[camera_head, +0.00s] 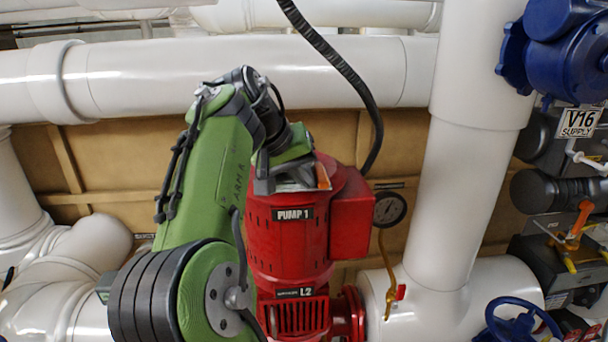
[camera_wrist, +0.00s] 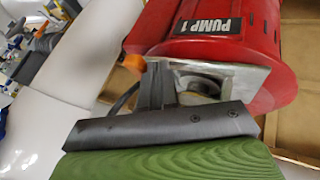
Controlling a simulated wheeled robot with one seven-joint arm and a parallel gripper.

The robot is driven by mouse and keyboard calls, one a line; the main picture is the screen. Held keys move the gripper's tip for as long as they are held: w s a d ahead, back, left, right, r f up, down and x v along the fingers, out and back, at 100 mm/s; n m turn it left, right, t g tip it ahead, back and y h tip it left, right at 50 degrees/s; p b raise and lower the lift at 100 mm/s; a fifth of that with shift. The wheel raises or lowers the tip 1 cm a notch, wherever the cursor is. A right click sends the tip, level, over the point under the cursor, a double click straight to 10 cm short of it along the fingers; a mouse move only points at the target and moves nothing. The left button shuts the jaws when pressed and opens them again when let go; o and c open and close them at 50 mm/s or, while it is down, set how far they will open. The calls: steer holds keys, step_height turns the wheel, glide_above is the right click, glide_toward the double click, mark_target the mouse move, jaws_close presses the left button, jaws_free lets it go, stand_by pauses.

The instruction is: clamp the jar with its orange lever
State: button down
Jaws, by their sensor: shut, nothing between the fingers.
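I cannot make out a jar in either view. An orange lever-like handle (camera_head: 578,220) stands at the far right of the head view, above dark grey equipment, well away from my gripper. I cannot tell whether it belongs to a jar. My gripper (camera_head: 290,178) is in front of the red pump's top, partly hidden by my green arm. It is shut and empty. In the wrist view the grey gripper (camera_wrist: 165,85) shows against the red pump. A small orange piece (camera_wrist: 133,63) is beside it; what it belongs to is unclear.
The red pump (camera_head: 290,240), labelled PUMP 1, stands close behind my arm. A pressure gauge (camera_head: 390,208) and a thick white vertical pipe (camera_head: 455,190) stand to its right. Blue valve parts are at upper right (camera_head: 570,45) and lower right (camera_head: 517,322). White pipes cross behind.

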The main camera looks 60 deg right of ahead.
steer(key=shift+w, duration=0.15)
steer(key=shift+f+b, duration=0.1)
steer(key=shift+b, duration=0.2)
steer(key=shift+s+n+t+b, duration=0.3)
steer(key=shift+n+t+b, duration=0.1)
steer(key=shift+n+b, duration=0.25)
